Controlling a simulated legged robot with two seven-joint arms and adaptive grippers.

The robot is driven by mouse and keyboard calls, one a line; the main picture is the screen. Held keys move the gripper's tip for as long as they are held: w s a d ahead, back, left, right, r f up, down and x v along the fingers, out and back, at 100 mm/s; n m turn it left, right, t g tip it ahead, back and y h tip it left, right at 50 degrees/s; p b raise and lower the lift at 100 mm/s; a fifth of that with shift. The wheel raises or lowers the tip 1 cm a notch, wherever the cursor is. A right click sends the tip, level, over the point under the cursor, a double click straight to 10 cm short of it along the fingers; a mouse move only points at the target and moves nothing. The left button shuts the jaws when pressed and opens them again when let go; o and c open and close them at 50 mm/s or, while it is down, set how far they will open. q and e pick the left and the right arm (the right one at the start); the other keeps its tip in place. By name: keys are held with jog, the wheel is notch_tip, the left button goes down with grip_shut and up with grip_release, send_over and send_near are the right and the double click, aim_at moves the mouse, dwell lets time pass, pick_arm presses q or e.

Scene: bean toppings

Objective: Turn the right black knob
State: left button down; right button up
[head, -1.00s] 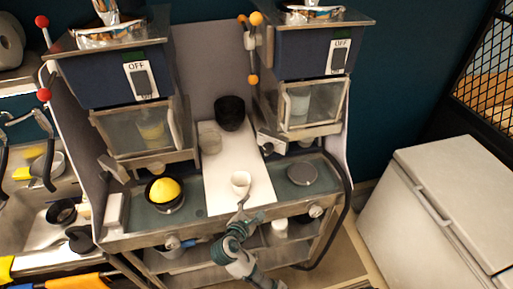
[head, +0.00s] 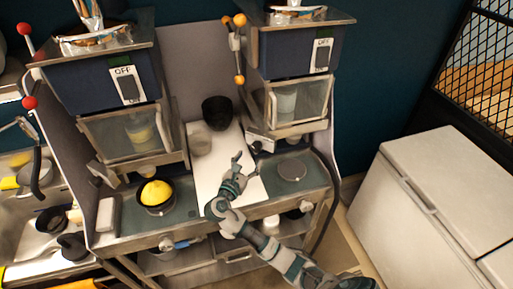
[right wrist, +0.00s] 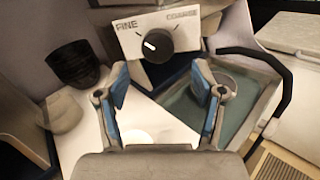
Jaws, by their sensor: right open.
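The right black knob (right wrist: 157,45) shows in the right wrist view on a white panel (right wrist: 185,38) marked FINE and COARSE. Its pointer mark points to the left, toward FINE. In the head view the panel (head: 262,143) sits below the right dispenser, and the knob is too small to read there. My right gripper (right wrist: 160,78) is open and empty, its two fingers apart below the panel and not touching the knob. In the head view my right gripper (head: 241,168) is above the white board, left of and below the panel. My left gripper is not in view.
A stack of black bowls (head: 217,112) stands at the back of the white board (head: 204,178). A round plate (head: 292,170) is to the right. A black bowl with yellow contents (head: 157,195) is at the left. A clear-fronted bin (head: 301,102) hangs above the right panel.

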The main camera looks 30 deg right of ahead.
aim_at(255, 149)
jog(key=x, duration=0.5)
jog(key=shift+w+a+r+p, duration=0.15)
jog(key=shift+a+p, duration=0.05)
jog(key=shift+p, duration=0.15)
jog(key=shift+w+d, duration=0.2)
jog(key=shift+d, duration=0.55)
jog(key=c, duration=1.2)
